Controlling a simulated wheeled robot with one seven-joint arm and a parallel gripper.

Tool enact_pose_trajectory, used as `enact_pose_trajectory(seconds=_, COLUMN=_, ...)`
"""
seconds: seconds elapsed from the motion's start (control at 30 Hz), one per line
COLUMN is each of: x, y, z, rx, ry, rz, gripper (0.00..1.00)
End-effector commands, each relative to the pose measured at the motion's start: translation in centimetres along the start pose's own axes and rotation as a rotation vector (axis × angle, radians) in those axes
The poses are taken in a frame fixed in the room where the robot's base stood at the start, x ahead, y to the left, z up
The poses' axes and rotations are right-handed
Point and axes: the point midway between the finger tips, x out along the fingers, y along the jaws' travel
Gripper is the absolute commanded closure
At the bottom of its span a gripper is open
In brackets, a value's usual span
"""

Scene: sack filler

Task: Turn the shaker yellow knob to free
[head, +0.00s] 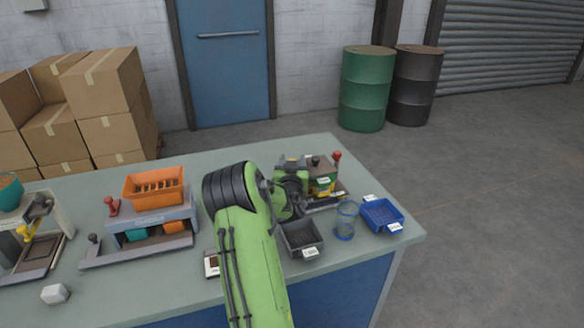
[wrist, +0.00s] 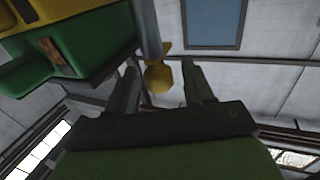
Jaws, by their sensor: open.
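The yellow knob (wrist: 158,78) shows in the wrist view at the end of a grey rod. It lies between the two open fingers of my gripper (wrist: 160,66) in the picture, with gaps on both sides; I cannot tell its depth between them. A green and yellow machine body (wrist: 75,45) fills the upper left of that view. In the head view my gripper (head: 292,190) is at the left side of the green and yellow machine (head: 323,185) on the bench. My arm hides part of that area, and the yellow knob cannot be made out there.
A dark tray (head: 301,238), a clear blue cup (head: 345,220) and a blue tray (head: 381,214) stand close to the machine. A red knob (head: 337,157) rises behind it. An orange hopper unit (head: 155,188) and another machine with a yellow lever (head: 27,232) stand left.

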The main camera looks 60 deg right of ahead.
Motion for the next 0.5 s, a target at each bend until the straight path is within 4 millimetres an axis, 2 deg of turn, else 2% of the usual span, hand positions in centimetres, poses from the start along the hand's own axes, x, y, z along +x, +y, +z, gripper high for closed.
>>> enact_pose_trajectory(seconds=0.17, x=-3.4, y=-0.1, z=0.2, rx=0.003, ry=-0.002, rz=-0.001, gripper=0.48)
enact_pose_trajectory(seconds=0.5, x=-12.8, y=-0.2, z=0.5, rx=0.002, ry=0.004, rz=-0.005, gripper=0.48)
